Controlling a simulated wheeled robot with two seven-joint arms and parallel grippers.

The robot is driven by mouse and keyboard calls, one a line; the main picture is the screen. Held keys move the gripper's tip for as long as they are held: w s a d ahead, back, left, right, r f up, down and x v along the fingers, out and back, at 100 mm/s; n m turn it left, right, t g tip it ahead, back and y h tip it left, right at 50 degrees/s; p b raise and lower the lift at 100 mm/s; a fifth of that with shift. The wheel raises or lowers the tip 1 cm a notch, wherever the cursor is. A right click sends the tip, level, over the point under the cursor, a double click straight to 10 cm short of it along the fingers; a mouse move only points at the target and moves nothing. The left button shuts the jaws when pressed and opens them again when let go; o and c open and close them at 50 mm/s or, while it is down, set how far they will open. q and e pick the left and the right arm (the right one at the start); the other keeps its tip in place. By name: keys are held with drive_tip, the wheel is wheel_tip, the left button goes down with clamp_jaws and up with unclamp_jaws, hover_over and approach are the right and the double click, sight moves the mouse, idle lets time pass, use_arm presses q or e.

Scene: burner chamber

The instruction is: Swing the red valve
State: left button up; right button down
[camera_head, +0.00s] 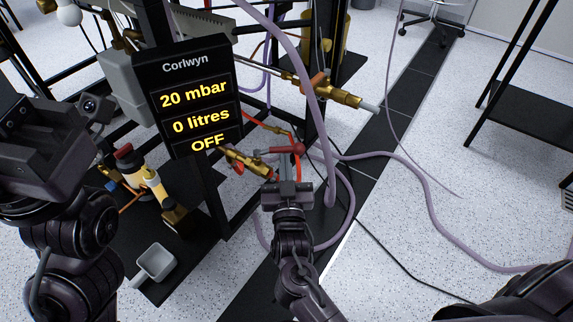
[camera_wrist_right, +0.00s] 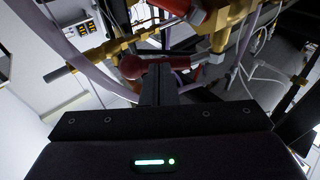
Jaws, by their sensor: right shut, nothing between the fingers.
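The red valve (camera_head: 298,148) has a small red lever on a brass fitting (camera_head: 250,163), just right of the display in the head view. My right gripper (camera_head: 287,172) is shut and empty, its fingertips at the lever's near side. In the right wrist view the red lever (camera_wrist_right: 131,67) lies at the tips of the shut fingers (camera_wrist_right: 158,78). They look very close; I cannot tell whether they touch. Part of the lever is hidden behind the fingers in that view. My left arm shows at the left of the head view, but its fingers are not visible.
A black display (camera_head: 188,98) reads 20 mbar, 0 litres, OFF. Purple hoses (camera_head: 432,205) hang nearby and run over the floor. A grey cup (camera_head: 155,262) stands lower left. Floor to the right is mostly open.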

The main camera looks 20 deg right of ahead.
drive_tip(key=shift+w, duration=0.15)
drive_tip(key=shift+r, duration=0.1)
drive_tip(key=shift+d+y+p, duration=0.15)
drive_tip(key=shift+y+p, duration=0.15)
drive_tip(key=shift+p, duration=0.1)
